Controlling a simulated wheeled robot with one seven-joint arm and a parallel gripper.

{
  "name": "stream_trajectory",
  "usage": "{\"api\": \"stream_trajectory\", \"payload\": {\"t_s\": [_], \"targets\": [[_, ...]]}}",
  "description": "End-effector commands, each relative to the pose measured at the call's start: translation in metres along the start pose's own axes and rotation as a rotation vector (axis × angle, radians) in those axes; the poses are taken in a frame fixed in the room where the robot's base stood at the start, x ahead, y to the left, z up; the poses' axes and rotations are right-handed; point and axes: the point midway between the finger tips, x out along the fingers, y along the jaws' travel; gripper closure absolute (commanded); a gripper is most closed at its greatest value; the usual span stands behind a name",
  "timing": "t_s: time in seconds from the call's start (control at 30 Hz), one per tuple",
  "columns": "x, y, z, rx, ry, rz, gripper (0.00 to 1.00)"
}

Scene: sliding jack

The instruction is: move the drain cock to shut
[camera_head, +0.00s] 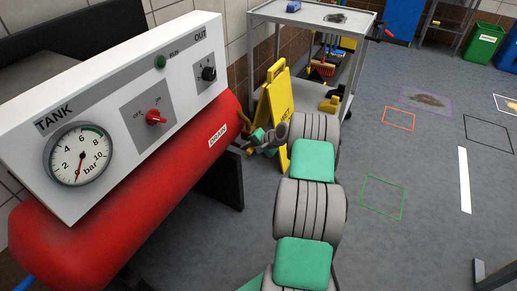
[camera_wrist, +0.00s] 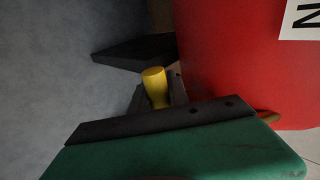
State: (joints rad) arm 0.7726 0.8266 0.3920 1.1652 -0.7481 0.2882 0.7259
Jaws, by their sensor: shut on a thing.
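The drain cock's yellow handle (camera_wrist: 154,84) shows in the wrist view beside the red tank (camera_wrist: 225,60). My gripper (camera_wrist: 158,100) is shut on this handle, with a dark finger on each side of it. In the head view, my gripper (camera_head: 250,146) is at the far end of the red tank (camera_head: 190,160), just right of the DRAIN label (camera_head: 218,136). My gripper largely hides the cock there. The cock's valve body and its exact turn cannot be made out.
A white panel above the tank carries a pressure gauge (camera_head: 80,155), a red knob (camera_head: 155,117), a green lamp (camera_head: 160,62) and a black knob (camera_head: 209,73). A yellow floor sign (camera_head: 273,108) and a grey cart (camera_head: 310,18) stand behind my gripper. Open floor lies right.

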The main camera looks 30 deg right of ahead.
Motion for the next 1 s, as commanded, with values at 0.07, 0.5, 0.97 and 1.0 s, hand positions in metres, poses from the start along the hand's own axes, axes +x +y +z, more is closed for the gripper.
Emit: {"api": "stream_trajectory", "payload": {"t_s": [0.07,0.5,0.97,1.0], "targets": [[0.0021,-0.0026,0.0042,0.008,-0.019,0.003,1.00],[0.0048,-0.0074,0.0096,0.019,-0.043,0.003,1.00],[0.0046,-0.0085,0.0092,0.016,-0.042,0.001,0.57],[0.0046,-0.0085,0.0092,0.016,-0.042,0.000,0.57]]}}
